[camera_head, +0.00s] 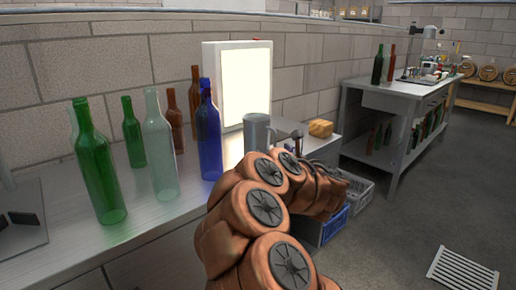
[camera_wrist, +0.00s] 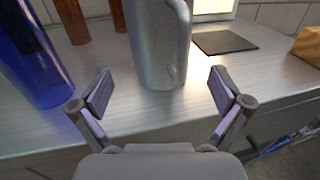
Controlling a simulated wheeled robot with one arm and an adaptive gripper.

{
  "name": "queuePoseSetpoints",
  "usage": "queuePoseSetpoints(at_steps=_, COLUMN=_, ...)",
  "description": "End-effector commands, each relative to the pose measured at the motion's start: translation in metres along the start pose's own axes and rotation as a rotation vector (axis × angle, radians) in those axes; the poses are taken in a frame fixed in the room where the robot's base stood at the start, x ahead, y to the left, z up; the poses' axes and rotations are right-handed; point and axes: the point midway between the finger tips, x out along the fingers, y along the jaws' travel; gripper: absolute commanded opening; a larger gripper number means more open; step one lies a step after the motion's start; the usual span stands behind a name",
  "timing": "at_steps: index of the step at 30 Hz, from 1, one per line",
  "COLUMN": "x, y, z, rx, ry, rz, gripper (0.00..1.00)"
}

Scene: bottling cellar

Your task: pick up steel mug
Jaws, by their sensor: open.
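The steel mug (camera_wrist: 158,45) is a tall grey metal vessel standing upright on the workbench. In the wrist view it stands just beyond and between the fingers of my gripper (camera_wrist: 161,92), with its handle on the right side. My gripper is open and empty, and its fingertips do not appear to touch the mug. In the head view the mug (camera_head: 257,133) shows behind my arm, which hides its lower part. My gripper is largely hidden by my arm in that view.
A blue bottle (camera_head: 208,135) stands close left of the mug, with green, clear and brown bottles further left. A lit white panel (camera_head: 236,85) stands behind. A dark flat mat (camera_wrist: 224,41) and a tan block (camera_head: 320,128) lie to the right. Crates (camera_head: 335,222) stand below.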

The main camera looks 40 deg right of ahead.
Motion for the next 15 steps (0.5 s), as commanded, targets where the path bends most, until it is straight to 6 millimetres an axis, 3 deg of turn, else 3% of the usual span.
queuePoseSetpoints(at_steps=15, x=0.033, y=0.001, z=-0.003, rx=-0.007, ry=-0.001, rz=0.008, gripper=1.0)
